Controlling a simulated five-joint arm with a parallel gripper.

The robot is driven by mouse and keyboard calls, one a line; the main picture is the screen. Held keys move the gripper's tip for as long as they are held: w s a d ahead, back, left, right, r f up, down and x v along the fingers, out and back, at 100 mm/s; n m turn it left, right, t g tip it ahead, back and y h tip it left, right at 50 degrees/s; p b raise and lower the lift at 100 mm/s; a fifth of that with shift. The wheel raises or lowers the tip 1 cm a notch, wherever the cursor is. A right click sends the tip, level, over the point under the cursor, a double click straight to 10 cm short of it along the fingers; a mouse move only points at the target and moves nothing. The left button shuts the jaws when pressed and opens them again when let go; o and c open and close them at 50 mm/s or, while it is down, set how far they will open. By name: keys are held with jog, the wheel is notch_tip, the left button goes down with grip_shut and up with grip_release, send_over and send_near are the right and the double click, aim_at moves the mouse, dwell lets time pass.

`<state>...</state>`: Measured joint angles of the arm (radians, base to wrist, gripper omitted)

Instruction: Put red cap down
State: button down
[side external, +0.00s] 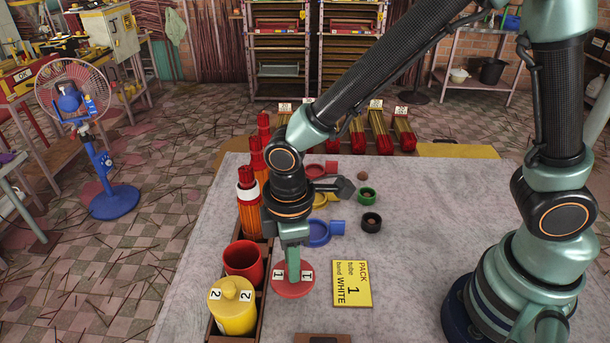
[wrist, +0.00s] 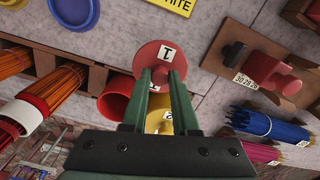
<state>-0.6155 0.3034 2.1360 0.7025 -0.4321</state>
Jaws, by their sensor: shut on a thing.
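The red cap (side external: 283,288) is a round red disc with white labels reading 1. My gripper (side external: 293,270) points down over it in the side view, with its fingertips at the cap's middle. In the wrist view, the red cap (wrist: 167,62) is at the fingertips of my gripper (wrist: 161,80), which is shut on it. The fingers hide the cap's knob. The cap is at or close to the grey tabletop (side external: 400,285); I cannot tell whether it touches. An open red tube (side external: 240,262) stands left of the cap in a wooden rack.
A yellow tube with a lid marked 2 (side external: 232,308) stands in the rack (side external: 262,318) beside the red tube. A yellow card (side external: 352,284) reading "PACK tube 1 band WHITE" lies right of the cap. Blue, yellow, red and green rings lie farther back.

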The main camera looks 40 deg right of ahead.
jog(key=shift+f, duration=2.6)
jog(key=shift+f, duration=0.15)
jog(key=c, duration=0.7)
grip_release()
